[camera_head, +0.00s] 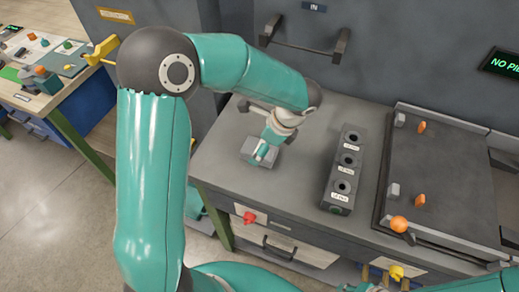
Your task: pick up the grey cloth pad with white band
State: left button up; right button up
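The grey cloth pad (248,147) is a small light grey block shape on the left part of the grey worktop. My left gripper (262,156) reaches down from above right, with its fingers at the pad and partly covering it. I cannot tell whether the fingers are closed on the pad or only beside it. The white band cannot be made out at this size.
A dark block with several round holes (345,170) stands right of the pad. Further right is a dark panel (440,175) with orange knobs. A grey wall with a dark handle (300,45) rises behind. The worktop (235,185) is clear in front of the pad.

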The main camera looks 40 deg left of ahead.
pick_arm(q)
jog(key=shift+x, duration=1)
jog(key=shift+f, duration=0.3)
jog(key=shift+c, duration=0.3)
jog(key=c, duration=1.3)
jog(key=shift+r, duration=0.1)
notch_tip(320, 180, up, 20)
jog(key=shift+r, duration=0.25)
